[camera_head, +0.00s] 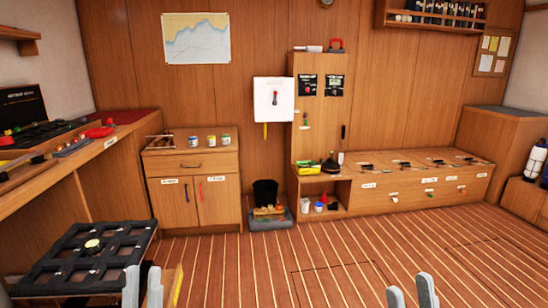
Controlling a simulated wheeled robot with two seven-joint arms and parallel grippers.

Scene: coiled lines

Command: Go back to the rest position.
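My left gripper (143,281) shows at the bottom left, its two grey fingertips pointing up with a gap between them. It is in front of the right edge of a black compartmented rack (62,262) in the picture; I cannot tell whether it touches it. My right gripper (411,290) shows at the bottom right, its grey fingertips apart with only floor behind them. Nothing is seen between the fingers of either gripper. The rest of both arms is out of view.
A wooden workbench (60,160) with tools runs along the left. A low cabinet (193,172), a black bin (265,193), a tall cabinet (320,110) and a drawer bench (425,180) line the back wall. The plank floor (330,250) in the middle is clear.

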